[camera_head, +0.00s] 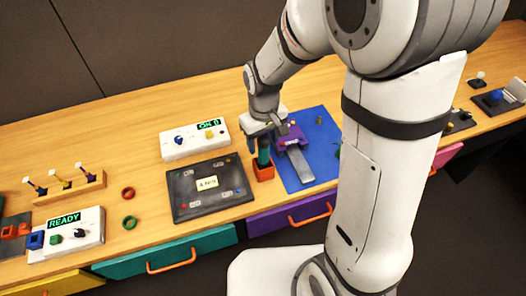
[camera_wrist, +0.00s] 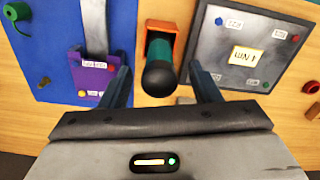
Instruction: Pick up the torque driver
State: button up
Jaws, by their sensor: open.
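The torque driver (camera_head: 264,151) has a teal handle and stands upright in a small orange holder (camera_head: 264,174) on the bench. In the wrist view the driver (camera_wrist: 159,48) shows its rounded black end toward the camera, with the orange holder (camera_wrist: 163,27) behind it. My gripper (camera_head: 260,138) is above the holder, pointing down. In the wrist view my gripper (camera_wrist: 160,72) is open, with one finger on each side of the driver and a visible gap on both sides. The driver's lower part is hidden in the holder.
A dark panel (camera_head: 207,187) with a "1 Nm" label lies left of the holder. A blue mat (camera_head: 322,139) with a purple device (camera_head: 291,137) is to its right. A white box (camera_head: 194,140) stands behind. Two rings and a READY box (camera_head: 66,232) are farther left.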

notch_tip(320, 180, down, 2)
jog(key=c, duration=1.1)
